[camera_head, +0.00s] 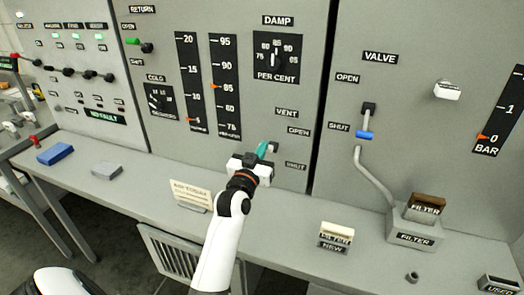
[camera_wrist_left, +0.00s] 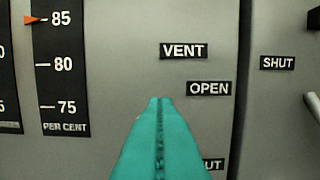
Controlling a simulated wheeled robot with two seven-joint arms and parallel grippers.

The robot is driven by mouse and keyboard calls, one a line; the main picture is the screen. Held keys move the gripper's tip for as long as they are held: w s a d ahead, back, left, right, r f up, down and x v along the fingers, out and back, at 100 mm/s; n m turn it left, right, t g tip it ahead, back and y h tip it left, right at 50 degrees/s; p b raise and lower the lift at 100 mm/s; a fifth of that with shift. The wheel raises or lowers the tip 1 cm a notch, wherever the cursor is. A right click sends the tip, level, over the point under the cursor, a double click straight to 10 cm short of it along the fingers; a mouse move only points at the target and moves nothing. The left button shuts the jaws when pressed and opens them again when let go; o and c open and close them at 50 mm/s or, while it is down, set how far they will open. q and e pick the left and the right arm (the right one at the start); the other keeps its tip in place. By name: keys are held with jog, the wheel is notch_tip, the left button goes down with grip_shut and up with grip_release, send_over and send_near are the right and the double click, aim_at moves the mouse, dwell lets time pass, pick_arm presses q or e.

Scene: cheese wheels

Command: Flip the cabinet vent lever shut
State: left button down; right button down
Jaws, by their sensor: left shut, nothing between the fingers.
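The VENT label (camera_head: 287,112) is on the grey cabinet's middle panel. The OPEN label (camera_head: 298,131) is below it and the SHUT label (camera_head: 296,165) is lower. In the left wrist view, the VENT label (camera_wrist_left: 183,51) and OPEN label (camera_wrist_left: 209,88) are clear, while the lower label is partly covered by the fingers. I cannot make out the vent lever itself; my gripper covers that spot. My left gripper (camera_head: 268,147) is just left of the labels, its teal fingers together and empty. The closed fingertips (camera_wrist_left: 160,102) point at the panel. My right gripper is not in view.
A blue-handled valve lever (camera_head: 365,130) is on the right panel. The counter below holds a white sign (camera_head: 191,194), a NEW filter box (camera_head: 336,237), a filter housing (camera_head: 415,232), a grey block (camera_head: 107,170) and a blue block (camera_head: 55,154).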

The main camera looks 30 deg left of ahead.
pick_arm(q)
notch_tip(320, 180, down, 8)
jog(key=s+t+b, duration=0.1)
jog(key=b, duration=0.4)
jog(key=shift+r+y, duration=0.25)
jog(key=shift+y, duration=0.05)
dwell(0.4)
jog(key=shift+s+d, duration=0.1)
